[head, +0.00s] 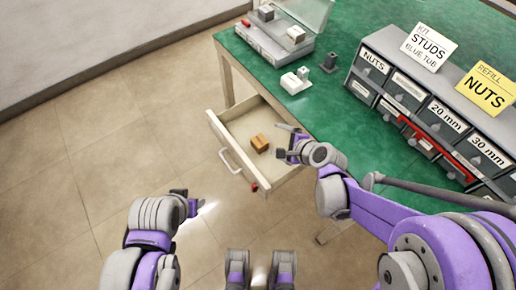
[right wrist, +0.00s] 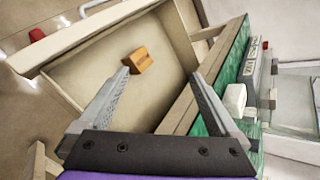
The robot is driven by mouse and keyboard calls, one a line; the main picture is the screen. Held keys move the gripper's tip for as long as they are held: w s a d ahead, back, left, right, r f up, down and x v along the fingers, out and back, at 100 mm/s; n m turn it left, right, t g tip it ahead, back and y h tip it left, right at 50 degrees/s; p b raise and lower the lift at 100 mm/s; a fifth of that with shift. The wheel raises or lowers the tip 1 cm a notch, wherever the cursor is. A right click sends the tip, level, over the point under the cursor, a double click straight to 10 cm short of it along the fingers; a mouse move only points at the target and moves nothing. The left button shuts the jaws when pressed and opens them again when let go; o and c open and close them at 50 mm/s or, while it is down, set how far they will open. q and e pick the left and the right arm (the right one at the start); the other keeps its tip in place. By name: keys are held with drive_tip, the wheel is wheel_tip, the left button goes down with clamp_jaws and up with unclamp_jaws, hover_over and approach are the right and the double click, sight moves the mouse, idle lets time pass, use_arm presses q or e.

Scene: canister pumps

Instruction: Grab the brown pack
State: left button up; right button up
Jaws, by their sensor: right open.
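The brown pack (head: 259,143) is a small orange-brown block lying in the open drawer (head: 234,143) under the green bench. It also shows in the right wrist view (right wrist: 138,60), beyond the tip of one finger. My right gripper (head: 285,143) is open and empty, just right of the pack near the drawer's right side; both fingers show in the right wrist view (right wrist: 160,85), spread wide. My left gripper (head: 193,203) is left of and in front of the drawer, away from the pack; its jaw state is unclear.
The green bench top (head: 345,125) borders the drawer on the right. A grey bin cabinet (head: 420,110) with label cards stands on it. An open case (head: 280,40) and small grey and white parts (head: 295,82) are at the back. A red object (head: 254,187) is at the drawer's front corner.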

sight(257, 138)
drive_tip(key=w+a+f+m+b, duration=0.1)
drive_tip(key=w+f+m, duration=0.1)
drive_tip(key=f+m, duration=0.1)
drive_tip(key=w+a+f+m+t+y+b, duration=0.1)
drive_tip(key=w+f+m, duration=0.1)
drive_tip(key=f+m, duration=0.2)
drive_tip(key=w+f+m+t+b, duration=0.1)
drive_tip(key=w+f+m+b, duration=0.1)
drive_tip(key=f, duration=0.4)
drive_tip(key=shift+w+a+f+m+y, duration=0.1)
drive_tip(key=shift+w+a+m+y, duration=0.15)
drive_tip(key=shift+m, duration=0.3)
drive_tip(key=shift+w+a+f+m+y, duration=0.1)
drive_tip(key=shift+w+a+m+y, duration=0.1)
drive_tip(key=shift+m, duration=0.35)
drive_tip(key=x, duration=0.6)
drive_tip(key=shift+a, duration=0.45)
drive_tip(key=shift+w+a+f, duration=0.2)
drive_tip(key=shift+w, duration=0.15)
use_arm(q)
wheel_tip(257, 138, down, 6)
use_arm(e)
drive_tip(key=c, duration=1.5)
